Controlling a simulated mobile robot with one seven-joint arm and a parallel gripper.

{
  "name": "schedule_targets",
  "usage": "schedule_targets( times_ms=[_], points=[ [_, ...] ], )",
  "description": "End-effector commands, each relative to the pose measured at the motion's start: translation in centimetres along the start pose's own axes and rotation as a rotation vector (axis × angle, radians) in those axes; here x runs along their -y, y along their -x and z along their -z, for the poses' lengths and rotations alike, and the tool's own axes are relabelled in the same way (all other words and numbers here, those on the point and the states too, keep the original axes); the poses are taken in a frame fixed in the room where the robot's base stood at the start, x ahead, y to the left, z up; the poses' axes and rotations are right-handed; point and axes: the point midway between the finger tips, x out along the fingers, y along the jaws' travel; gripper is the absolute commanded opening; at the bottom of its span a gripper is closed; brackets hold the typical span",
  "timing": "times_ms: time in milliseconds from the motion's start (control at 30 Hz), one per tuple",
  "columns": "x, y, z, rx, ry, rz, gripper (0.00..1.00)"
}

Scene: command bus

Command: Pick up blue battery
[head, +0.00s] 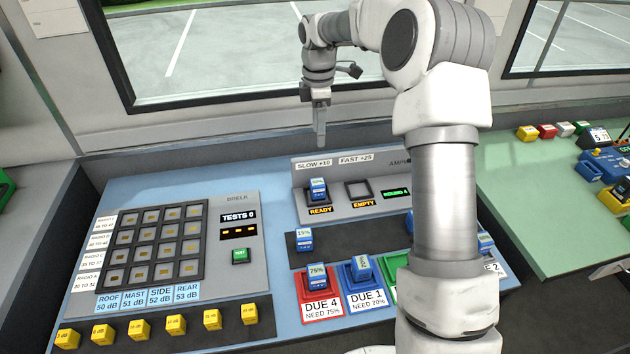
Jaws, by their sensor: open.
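Several blue batteries with white percent labels show in the head view. One blue battery (318,189) stands in the charger slot marked READY. Another blue battery (304,239), labelled 15%, is on the dark strip below. A blue battery (316,281), labelled 75%, sits in the red holder (319,309) marked DUE 4. Another blue battery (362,266) is in the blue holder (364,301) marked DUE 1. More are partly hidden behind my arm. My gripper (320,120) is open, fingers pointing down, above and behind the charger, apart from every battery.
The charger (382,209) has an empty slot (359,191) marked EMPTY. A grid panel (155,244) stands at left, with several yellow blocks (139,329) in front. Window frames rise behind the desk. At right, a green table (530,190) carries coloured blocks and devices. My arm hides the desk's right part.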

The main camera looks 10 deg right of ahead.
Motion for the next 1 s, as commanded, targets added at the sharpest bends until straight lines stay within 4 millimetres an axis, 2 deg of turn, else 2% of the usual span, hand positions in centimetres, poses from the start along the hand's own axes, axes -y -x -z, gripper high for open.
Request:
schedule_targets(
  times_ms=[267, 600, 700, 1000],
  points=[
    [-0.7, -3.1, -0.1, -0.012, 0.041, 0.016, 0.65],
    [-0.5, -10.4, 0.0, -0.011, 0.039, 0.018, 0.65],
    [-0.5, -12.0, 0.0, -0.011, 0.039, 0.016, 0.65],
    [-0.5, -13.9, 0.1, -0.011, 0.037, 0.014, 0.65]
  ],
)
